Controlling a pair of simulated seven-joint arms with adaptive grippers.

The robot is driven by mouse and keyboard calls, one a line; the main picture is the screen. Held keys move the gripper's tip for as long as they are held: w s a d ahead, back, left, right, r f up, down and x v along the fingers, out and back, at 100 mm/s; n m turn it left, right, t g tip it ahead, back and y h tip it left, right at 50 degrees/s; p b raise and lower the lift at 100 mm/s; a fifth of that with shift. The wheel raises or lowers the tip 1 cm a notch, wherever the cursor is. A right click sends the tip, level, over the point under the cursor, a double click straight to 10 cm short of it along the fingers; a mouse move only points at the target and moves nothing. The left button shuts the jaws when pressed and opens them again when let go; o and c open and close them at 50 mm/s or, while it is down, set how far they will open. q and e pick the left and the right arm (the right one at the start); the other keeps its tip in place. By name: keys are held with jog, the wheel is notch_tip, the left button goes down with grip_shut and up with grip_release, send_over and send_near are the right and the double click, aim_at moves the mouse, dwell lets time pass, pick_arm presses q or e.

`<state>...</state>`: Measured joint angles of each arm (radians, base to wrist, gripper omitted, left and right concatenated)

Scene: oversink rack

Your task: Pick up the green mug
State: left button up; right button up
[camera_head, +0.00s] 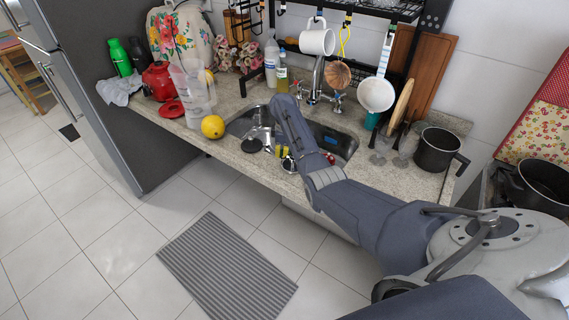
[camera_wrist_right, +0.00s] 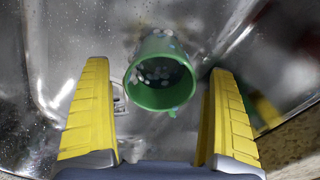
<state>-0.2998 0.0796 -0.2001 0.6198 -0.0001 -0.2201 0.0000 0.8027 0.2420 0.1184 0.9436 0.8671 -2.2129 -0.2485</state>
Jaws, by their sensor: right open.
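The green mug (camera_wrist_right: 160,82) is in the sink in the right wrist view, with its round mouth facing my camera and pale spots inside. My right gripper (camera_head: 284,152) is over the sink (camera_head: 330,138) in the head view. In the right wrist view its two yellow fingers stand wide apart, one on each side of the mug, with visible gaps and no contact. The mug lies between and slightly beyond the fingertips. In the head view I cannot make the mug out clearly near my gripper. My left gripper is not in view.
A yellow fruit (camera_head: 212,127) and a clear pitcher (camera_head: 194,92) stand left of the sink. Glasses (camera_head: 403,148) and a dark pot (camera_head: 437,150) stand right of it. A white mug (camera_head: 317,40) hangs above. The sink walls are close around the gripper.

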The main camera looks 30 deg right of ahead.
jog(key=c, duration=1.7)
jog(key=shift+r, duration=0.1)
jog(key=w+r+m, duration=0.1)
jog(key=r+m, duration=0.2)
jog(key=r, duration=0.9)
jog(key=w+d+r+m, duration=0.1)
jog(key=w+r+m, duration=0.1)
jog(key=r, duration=1)
jog(key=shift+w+r+m, duration=0.2)
jog(key=shift+r+m, duration=0.15)
jog(key=shift+m, duration=0.15)
